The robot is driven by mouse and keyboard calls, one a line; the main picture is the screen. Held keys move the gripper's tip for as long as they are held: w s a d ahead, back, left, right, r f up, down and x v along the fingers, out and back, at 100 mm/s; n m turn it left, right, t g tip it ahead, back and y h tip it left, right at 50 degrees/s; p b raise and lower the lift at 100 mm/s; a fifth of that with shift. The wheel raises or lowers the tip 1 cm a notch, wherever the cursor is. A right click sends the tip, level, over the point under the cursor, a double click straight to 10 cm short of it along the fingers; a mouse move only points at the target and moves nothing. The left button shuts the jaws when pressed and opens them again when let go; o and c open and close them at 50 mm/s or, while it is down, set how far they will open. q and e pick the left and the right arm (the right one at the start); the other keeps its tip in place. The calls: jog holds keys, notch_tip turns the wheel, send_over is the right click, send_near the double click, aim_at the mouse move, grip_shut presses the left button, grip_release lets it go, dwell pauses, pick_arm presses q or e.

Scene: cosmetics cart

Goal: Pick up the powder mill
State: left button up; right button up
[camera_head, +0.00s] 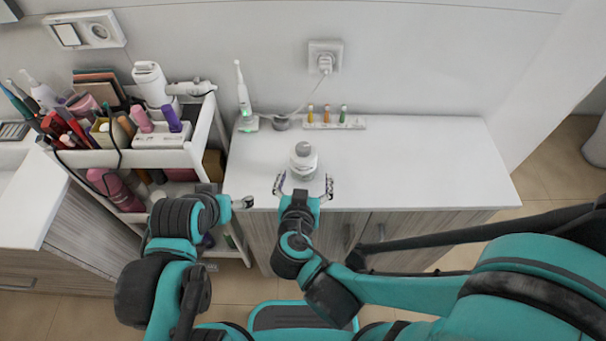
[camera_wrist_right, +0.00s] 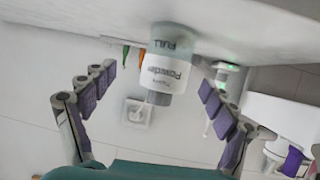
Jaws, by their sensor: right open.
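The powder mill (camera_head: 303,162) is a white bottle with a grey cap, upright near the front edge of the white counter top. My right gripper (camera_head: 303,186) is open at the counter's front edge, one finger to each side of the mill's lower part. In the right wrist view the powder mill (camera_wrist_right: 167,78) appears upside down between the spread fingers (camera_wrist_right: 158,80), with a gap on both sides. Its label reads "Powder" and "FULL". My left gripper (camera_head: 241,202) is small and partly hidden at the left of the counter's front edge; its jaws are unclear.
An electric toothbrush (camera_head: 243,92) on a lit charger stands at the counter's back left. A small rack (camera_head: 334,122) with several coloured bottles is behind the mill. A crowded cosmetics cart (camera_head: 195,157) stands to the left. The counter (camera_head: 430,165) is clear on the right.

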aim_at(303, 157)
jog(key=shift+a+f, duration=0.3)
jog(key=b+x, duration=0.1)
jog(key=x, duration=0.1)
jog(key=b+x, duration=0.1)
jog(key=x, duration=0.2)
jog(key=b+x, duration=0.1)
jog(key=x, duration=0.1)
jog(key=shift+w+a+f, duration=0.15)
jog(key=shift+w+a, duration=0.15)
jog(key=c, duration=1.6)
jog(key=shift+o, duration=0.2)
notch_tip(303, 157, up, 5)
jog(key=p, duration=0.3)
jog(key=shift+f, duration=0.15)
jog(key=s+d+r+p, duration=0.5)
jog(key=s+d+r, duration=0.1)
jog(key=d, duration=0.4)
jog(key=shift+r+p, duration=0.25)
jog(key=shift+p, duration=0.05)
